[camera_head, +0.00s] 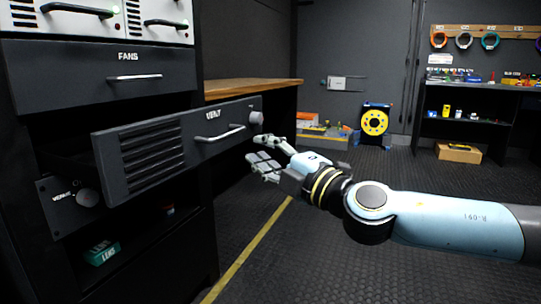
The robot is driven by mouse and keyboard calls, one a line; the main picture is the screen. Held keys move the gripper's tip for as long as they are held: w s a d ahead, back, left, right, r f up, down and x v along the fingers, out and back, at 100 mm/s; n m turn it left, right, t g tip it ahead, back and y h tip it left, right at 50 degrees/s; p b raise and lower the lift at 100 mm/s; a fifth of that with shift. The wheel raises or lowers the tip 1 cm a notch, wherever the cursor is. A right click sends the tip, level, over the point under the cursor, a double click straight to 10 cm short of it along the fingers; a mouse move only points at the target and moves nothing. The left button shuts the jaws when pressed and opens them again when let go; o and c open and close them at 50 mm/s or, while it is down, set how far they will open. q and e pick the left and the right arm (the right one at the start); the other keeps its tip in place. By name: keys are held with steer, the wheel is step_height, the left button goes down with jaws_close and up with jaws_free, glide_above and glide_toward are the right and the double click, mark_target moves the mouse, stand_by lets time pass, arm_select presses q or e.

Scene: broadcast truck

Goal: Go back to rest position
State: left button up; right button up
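My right gripper (256,151) is in the middle of the head view, its arm coming in from the right. Its fingers are spread, with nothing between them. It is beside the right end of a dark drawer marked VENT (190,146), which sticks out of the rack. The drawer's silver handle (219,134) is a little left of the fingers, and a round grey knob (255,118) is just above them. I cannot tell whether a finger touches the drawer's end. My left gripper is not in view.
A shut FANS drawer (120,77) is above the VENT drawer. A VENT panel with a knob (87,197) and a green LENS box (102,253) are below. A wooden worktop (240,88), yellow cable reel (374,122) and cardboard box (458,152) stand farther back. The floor (300,265) is clear.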

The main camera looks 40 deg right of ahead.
steer(key=shift+s+f, duration=0.15)
steer(key=shift+s, duration=0.85)
